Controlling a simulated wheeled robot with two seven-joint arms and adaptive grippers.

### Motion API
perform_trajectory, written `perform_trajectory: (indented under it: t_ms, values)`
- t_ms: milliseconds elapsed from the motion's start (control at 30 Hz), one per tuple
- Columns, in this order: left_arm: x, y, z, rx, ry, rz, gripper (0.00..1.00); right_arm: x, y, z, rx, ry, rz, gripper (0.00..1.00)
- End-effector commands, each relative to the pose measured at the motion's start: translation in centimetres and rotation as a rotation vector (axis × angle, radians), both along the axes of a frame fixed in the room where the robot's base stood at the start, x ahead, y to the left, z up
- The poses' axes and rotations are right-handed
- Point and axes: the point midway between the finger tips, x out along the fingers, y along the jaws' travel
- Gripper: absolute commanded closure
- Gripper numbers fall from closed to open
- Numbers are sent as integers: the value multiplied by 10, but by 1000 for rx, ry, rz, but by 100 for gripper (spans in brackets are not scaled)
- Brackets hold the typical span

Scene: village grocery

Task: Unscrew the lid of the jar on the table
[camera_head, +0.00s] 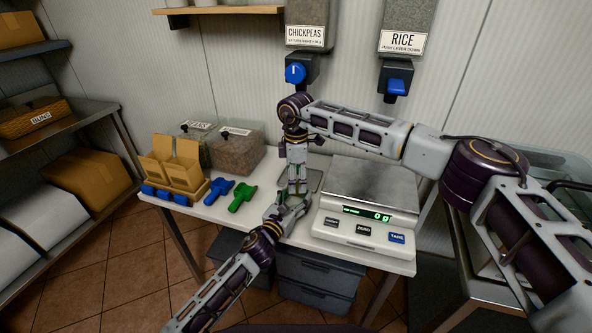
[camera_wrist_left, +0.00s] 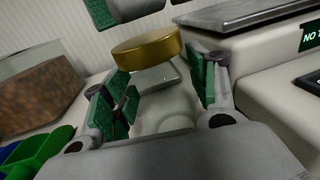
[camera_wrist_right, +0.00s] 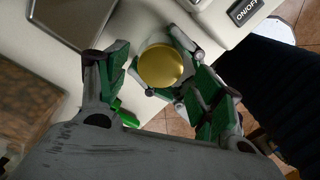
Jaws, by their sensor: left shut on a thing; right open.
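The jar (camera_wrist_left: 152,80) is clear glass with a gold lid (camera_wrist_left: 147,47) and stands upright at the front of the table (camera_head: 225,215). My left gripper (camera_wrist_left: 163,85) is shut on the jar body below the lid. My right gripper (camera_wrist_right: 160,72) points down from above and is open. In the right wrist view the gold lid (camera_wrist_right: 160,66) lies between its spread fingers. In the left wrist view the right fingers (camera_wrist_left: 125,8) show above the lid, apart from it. In the head view the grippers largely hide the jar.
A kitchen scale (camera_head: 365,205) reading 0 g stands close right of the jar. Left are green (camera_head: 242,198) and blue (camera_head: 217,191) scoops, a box holder (camera_head: 176,168) and clear bins (camera_head: 236,148). Chickpeas (camera_head: 305,35) and rice (camera_head: 403,42) dispensers hang above.

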Motion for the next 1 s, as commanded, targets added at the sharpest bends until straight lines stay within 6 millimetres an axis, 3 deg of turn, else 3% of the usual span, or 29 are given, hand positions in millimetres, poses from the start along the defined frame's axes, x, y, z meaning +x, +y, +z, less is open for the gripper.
perform_trajectory:
  t_ms: [233,633,1000]
  values:
    - [0,0,0,0,0,0,100,0,0,-20,1,1,0,33]
    - [0,0,0,0,0,0,100,0,0,-24,0,1,0,33]
    - [0,0,0,0,0,0,100,0,0,-24,0,0,0,79]
